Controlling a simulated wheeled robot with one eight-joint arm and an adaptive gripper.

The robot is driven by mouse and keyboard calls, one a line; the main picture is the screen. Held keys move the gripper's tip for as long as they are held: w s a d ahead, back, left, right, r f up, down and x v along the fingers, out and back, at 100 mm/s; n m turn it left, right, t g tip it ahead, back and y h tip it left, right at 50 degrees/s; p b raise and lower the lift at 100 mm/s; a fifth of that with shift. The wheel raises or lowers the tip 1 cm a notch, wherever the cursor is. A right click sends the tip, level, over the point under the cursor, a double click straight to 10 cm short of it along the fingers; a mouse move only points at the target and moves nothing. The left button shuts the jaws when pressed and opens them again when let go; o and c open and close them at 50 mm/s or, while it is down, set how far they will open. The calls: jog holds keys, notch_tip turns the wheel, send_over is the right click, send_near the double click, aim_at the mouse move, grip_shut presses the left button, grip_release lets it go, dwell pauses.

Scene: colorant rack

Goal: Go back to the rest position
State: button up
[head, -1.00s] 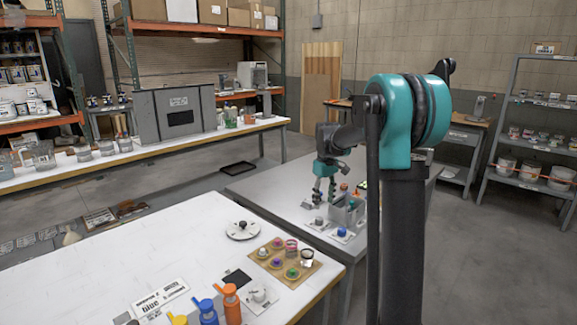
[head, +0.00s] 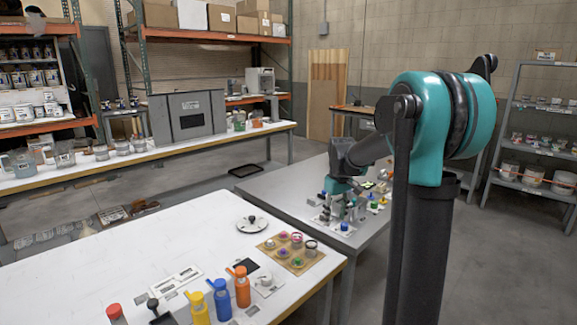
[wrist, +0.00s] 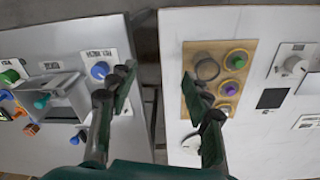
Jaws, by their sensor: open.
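My gripper (wrist: 165,108) is open and empty in the wrist view. Its two dark fingers stand wide apart over the gap between two tables. In the head view my gripper (head: 328,208) hangs low over the near end of the grey table (head: 275,187), and its fingers are hard to make out there. A grey box (wrist: 62,97) with a teal knob is left of the fingers in the wrist view. A blue knob (wrist: 99,70) on a white plate is close to the left finger. A tan board (wrist: 201,55) with several coloured caps is by the right finger.
The white table (head: 110,245) holds orange, blue and yellow bottles (head: 221,299) at its front and a round plate (head: 252,226). A long bench (head: 170,152) with jars runs behind. Shelving (head: 540,140) stands at the right. Floor around the tables is open.

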jog(key=s+d+f+m+t, duration=0.1)
jog(key=s+f, duration=0.3)
jog(key=s, duration=0.5)
jog(key=s+d+f+m+t, duration=0.1)
jog(key=s+f+m, duration=0.2)
jog(key=s, duration=0.6)
jog(key=s+d+f+m+t, duration=0.1)
jog(key=s+f, duration=0.4)
jog(key=s, duration=0.4)
jog(key=shift+s+m, duration=0.25)
jog(key=shift+m, duration=0.15)
